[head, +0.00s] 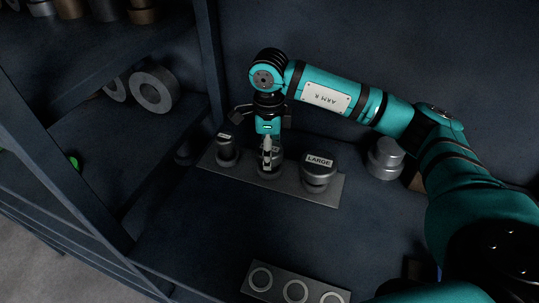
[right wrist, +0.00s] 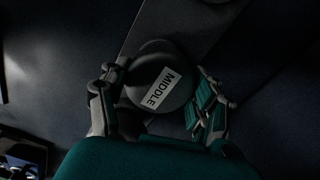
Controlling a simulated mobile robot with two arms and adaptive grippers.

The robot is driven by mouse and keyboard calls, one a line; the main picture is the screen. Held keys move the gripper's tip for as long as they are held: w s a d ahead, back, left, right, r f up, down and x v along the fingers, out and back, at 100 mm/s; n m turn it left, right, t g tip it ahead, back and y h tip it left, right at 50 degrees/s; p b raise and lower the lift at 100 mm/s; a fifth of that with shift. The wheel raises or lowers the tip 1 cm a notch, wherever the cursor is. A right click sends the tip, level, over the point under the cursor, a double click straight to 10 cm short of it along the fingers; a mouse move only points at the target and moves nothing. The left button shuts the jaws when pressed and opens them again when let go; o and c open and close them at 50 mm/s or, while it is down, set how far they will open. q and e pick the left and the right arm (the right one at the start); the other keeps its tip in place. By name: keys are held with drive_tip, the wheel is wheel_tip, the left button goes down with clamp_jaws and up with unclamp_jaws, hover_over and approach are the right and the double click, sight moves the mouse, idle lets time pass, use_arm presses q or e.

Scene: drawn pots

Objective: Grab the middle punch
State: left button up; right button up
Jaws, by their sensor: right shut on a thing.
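The middle punch (head: 270,170) is a dark grey metal piece on a flat plate (head: 291,184), between two other punches. In the right wrist view the punch (right wrist: 175,98) shows a white MIDDLE label on its round top. My right gripper (head: 266,148) reaches down over it from above, and in the right wrist view its fingers (right wrist: 157,90) lie on both sides of the punch, shut on it. The punch's base is partly hidden in the head view, so I cannot tell whether it is lifted. My left gripper is not in view.
The LARGE punch (head: 319,180) stands close on the right, a smaller labelled punch (head: 226,153) on the left. A stepped metal cylinder (head: 385,159) stands farther right. A plate with ring-shaped spots (head: 278,284) lies in front. Shelving with metal rings (head: 152,90) is left. Surface between the plates is clear.

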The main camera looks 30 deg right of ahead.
drive_tip(key=shift+w+r, duration=0.1)
drive_tip(key=shift+c, duration=1)
drive_tip(key=shift+r, duration=0.1)
drive_tip(key=shift+r+b, duration=0.55)
drive_tip(key=shift+r, duration=0.8)
drive_tip(key=shift+a+r, duration=0.15)
drive_tip(key=shift+r, duration=0.1)
drive_tip(key=s+a+r+b, duration=0.1)
drive_tip(key=s+a+b, duration=0.2)
drive_tip(key=s+a, duration=0.7)
drive_tip(key=shift+s+a+r, duration=0.2)
drive_tip(key=shift+s+r, duration=0.05)
drive_tip(key=shift+s, duration=0.75)
